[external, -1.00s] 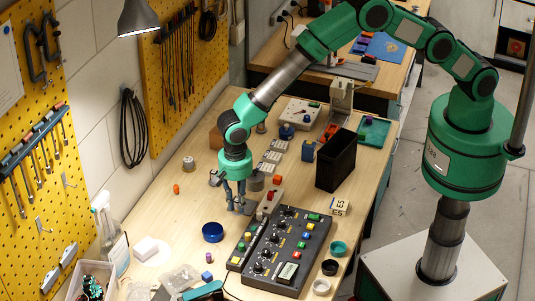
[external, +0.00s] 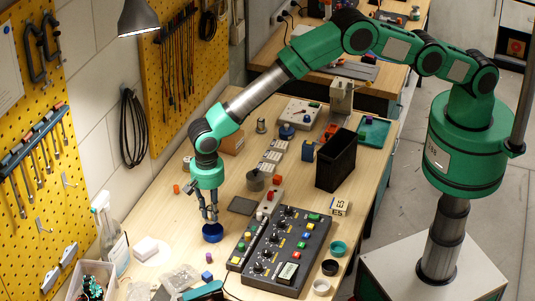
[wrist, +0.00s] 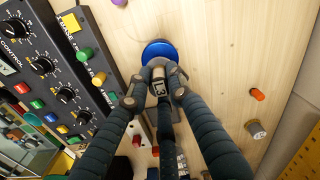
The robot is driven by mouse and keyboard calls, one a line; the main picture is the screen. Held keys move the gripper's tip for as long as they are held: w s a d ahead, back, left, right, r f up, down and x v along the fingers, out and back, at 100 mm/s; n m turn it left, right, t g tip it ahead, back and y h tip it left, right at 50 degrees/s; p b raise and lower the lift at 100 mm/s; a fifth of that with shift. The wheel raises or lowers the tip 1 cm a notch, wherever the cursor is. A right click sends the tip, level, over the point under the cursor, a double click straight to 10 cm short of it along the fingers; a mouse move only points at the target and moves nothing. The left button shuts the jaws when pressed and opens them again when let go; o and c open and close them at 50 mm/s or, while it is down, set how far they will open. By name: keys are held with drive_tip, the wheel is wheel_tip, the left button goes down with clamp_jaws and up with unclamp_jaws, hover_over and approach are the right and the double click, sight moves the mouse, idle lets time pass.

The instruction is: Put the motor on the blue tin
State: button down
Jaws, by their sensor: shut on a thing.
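The blue tin (external: 213,237) stands on the wooden bench, directly below my gripper (external: 210,216). In the wrist view the tin (wrist: 156,48) shows just beyond the fingertips. My gripper (wrist: 160,85) is shut on a small grey piece marked L3, which looks like the motor (wrist: 159,76). The motor overlaps the near side of the tin in the wrist view. The fingers mostly hide it in the external view. I cannot tell whether it touches the tin.
A control panel (external: 285,245) with knobs and coloured buttons lies right of the tin. A dark square plate (external: 242,205) and a dark round pot (external: 255,181) are behind it. A metal cylinder (wrist: 256,129) and an orange piece (wrist: 257,95) stand apart. Bare wood surrounds the tin's left side.

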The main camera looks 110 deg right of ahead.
sight(210, 208)
drive_tip(key=shift+f+p, duration=0.4)
drive_tip(key=shift+f, duration=1.35)
drive_tip(key=shift+f, duration=0.15)
drive_tip(key=c, duration=1.6)
unclamp_jaws()
drive_tip(key=shift+o, duration=0.2)
drive_tip(key=shift+r+b, duration=0.85)
drive_tip(key=shift+r, duration=5.3)
